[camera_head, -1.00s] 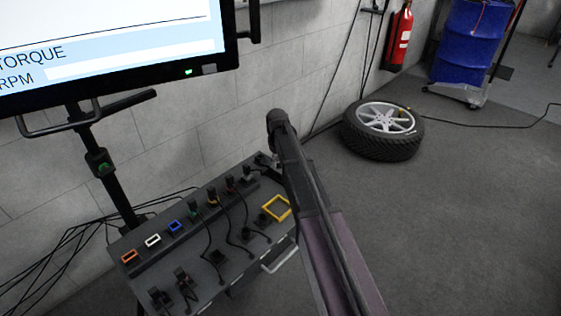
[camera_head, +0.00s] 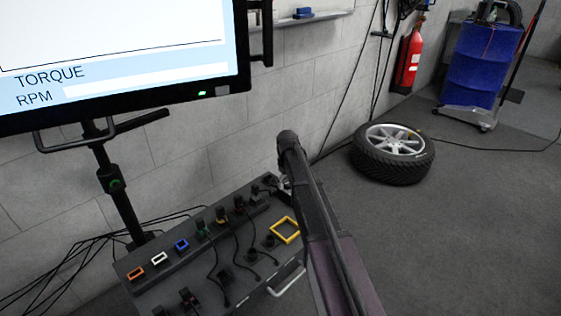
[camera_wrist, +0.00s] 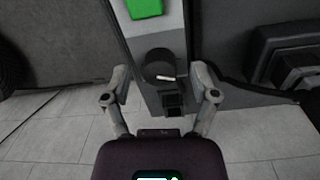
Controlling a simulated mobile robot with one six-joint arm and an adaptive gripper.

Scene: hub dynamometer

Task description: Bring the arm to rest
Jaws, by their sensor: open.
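My arm reaches over the right end of a dark connector panel in the head view, and its gripper end is mostly hidden behind the arm there. In the wrist view my gripper (camera_wrist: 160,88) is open, with its two fingers spread wide. Between and beyond the fingers is a grey strip carrying a dark round knob-like part (camera_wrist: 160,66), a dark square part (camera_wrist: 174,103) and a green patch (camera_wrist: 145,8). Nothing is held. I cannot tell whether the fingers touch the strip.
The connector panel (camera_head: 148,284) has colored frames and black cables. A monitor (camera_head: 130,50) stands above it.

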